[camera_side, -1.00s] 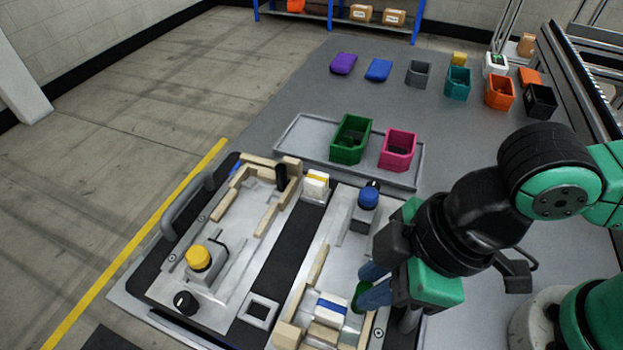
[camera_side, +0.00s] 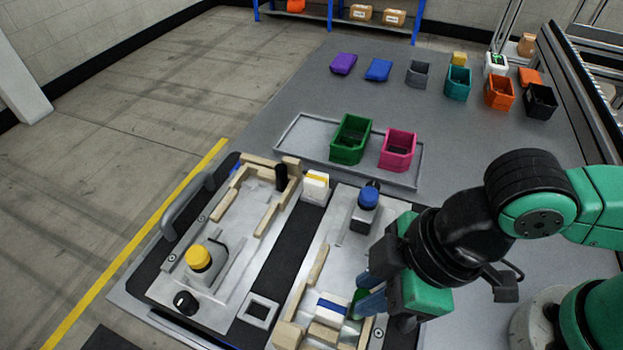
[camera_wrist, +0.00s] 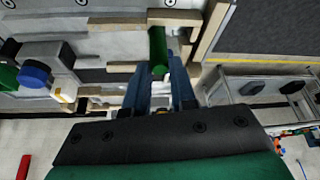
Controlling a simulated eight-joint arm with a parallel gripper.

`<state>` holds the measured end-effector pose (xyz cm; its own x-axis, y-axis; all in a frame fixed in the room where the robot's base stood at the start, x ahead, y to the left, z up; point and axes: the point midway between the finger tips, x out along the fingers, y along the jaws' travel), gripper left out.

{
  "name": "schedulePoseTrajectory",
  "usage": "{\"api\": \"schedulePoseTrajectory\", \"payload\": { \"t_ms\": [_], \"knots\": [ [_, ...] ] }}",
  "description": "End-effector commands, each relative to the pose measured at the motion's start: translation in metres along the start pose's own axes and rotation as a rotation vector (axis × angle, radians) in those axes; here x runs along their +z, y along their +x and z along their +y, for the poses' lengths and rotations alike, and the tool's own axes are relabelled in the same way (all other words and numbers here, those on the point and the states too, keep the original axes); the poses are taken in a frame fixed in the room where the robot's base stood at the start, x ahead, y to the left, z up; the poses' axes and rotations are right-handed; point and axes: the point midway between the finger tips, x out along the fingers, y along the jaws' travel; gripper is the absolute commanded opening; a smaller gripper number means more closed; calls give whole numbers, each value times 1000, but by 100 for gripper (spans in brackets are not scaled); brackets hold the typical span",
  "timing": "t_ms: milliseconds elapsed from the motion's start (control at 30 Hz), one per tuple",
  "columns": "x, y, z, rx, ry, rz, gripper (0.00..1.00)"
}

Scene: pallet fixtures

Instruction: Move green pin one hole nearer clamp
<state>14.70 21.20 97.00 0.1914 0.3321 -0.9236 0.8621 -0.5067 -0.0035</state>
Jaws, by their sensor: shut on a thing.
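The green pin (camera_wrist: 158,52) is between the blue fingers of my gripper (camera_wrist: 160,85) in the wrist view; the fingers are shut on it. In the side view, my gripper (camera_side: 369,297) is low over the near right part of the pallet fixture, and a sliver of the green pin (camera_side: 357,297) shows beside its fingers. A clamp with a blue knob (camera_side: 368,196) stands farther back on the same plate. Another with a yellow knob (camera_side: 198,258) stands on the left plate. The holes and the pin's lower end are hidden or too small to tell.
A white block with a blue stripe (camera_side: 331,308) lies just left of my fingers among wooden strips (camera_side: 312,278). A white block with a yellow stripe (camera_side: 315,186) stands farther back. Green (camera_side: 350,140) and pink (camera_side: 397,150) bins sit on a tray behind the fixture.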

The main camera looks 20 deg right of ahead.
Motion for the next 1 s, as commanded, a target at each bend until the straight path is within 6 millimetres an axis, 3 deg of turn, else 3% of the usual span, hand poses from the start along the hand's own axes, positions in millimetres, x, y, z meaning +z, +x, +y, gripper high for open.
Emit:
{"api": "schedulePoseTrajectory", "payload": {
  "t_ms": [600,633,733,1000],
  "knots": [
    [4,8,0,0,0,0,0],
    [4,8,0,0,0,0,27],
    [4,8,0,0,0,0,55],
    [4,8,0,0,0,0,58]
  ]
}}
